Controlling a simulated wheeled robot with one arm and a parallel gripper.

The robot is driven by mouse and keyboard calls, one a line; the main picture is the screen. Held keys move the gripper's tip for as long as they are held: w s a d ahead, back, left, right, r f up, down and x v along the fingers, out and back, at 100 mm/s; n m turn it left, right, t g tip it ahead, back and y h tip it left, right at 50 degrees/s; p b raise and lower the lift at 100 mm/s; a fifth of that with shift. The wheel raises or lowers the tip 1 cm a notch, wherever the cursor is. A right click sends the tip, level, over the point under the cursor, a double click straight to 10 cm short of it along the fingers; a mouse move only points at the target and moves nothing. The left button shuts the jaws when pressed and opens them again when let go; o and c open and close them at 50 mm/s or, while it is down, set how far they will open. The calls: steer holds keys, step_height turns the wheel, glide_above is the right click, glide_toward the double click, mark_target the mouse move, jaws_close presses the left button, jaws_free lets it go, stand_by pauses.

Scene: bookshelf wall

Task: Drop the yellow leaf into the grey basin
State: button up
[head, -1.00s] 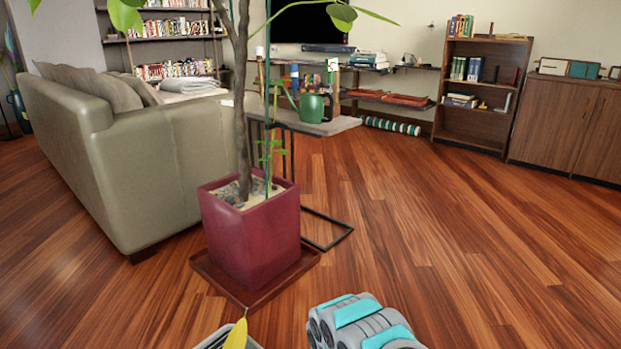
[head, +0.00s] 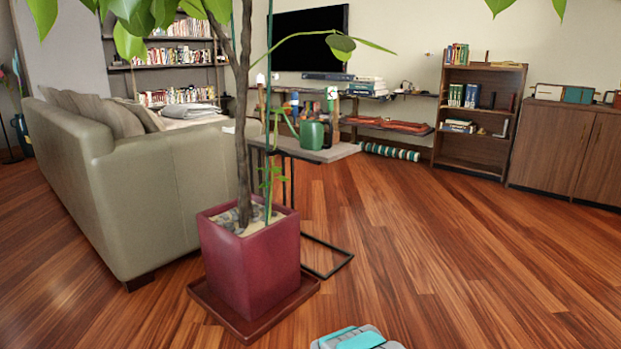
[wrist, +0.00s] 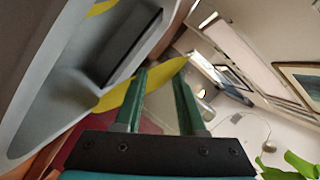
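In the wrist view, my gripper (wrist: 161,74) has its two green fingers apart. A yellow leaf (wrist: 116,97) slants across at the fingertips, passing behind the left finger and reaching up to the right finger's tip. The fingers do not look closed on it, and I cannot tell whether they touch it. A second yellow patch (wrist: 101,7) shows at the top edge. The grey basin is not in the head view now. A large grey shape with a dark slot fills the wrist view's left side; I cannot tell whether it is the basin or my own body.
A maroon plant pot (head: 250,258) on a square saucer (head: 252,324) stands close in front. A sofa (head: 145,190) is at the left, and a small table (head: 322,153) is behind the pot. The wooden floor (head: 450,260) at the right is clear.

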steer(key=v, duration=0.7)
steer(key=shift+d, duration=0.2)
steer(key=shift+s+d, duration=0.1)
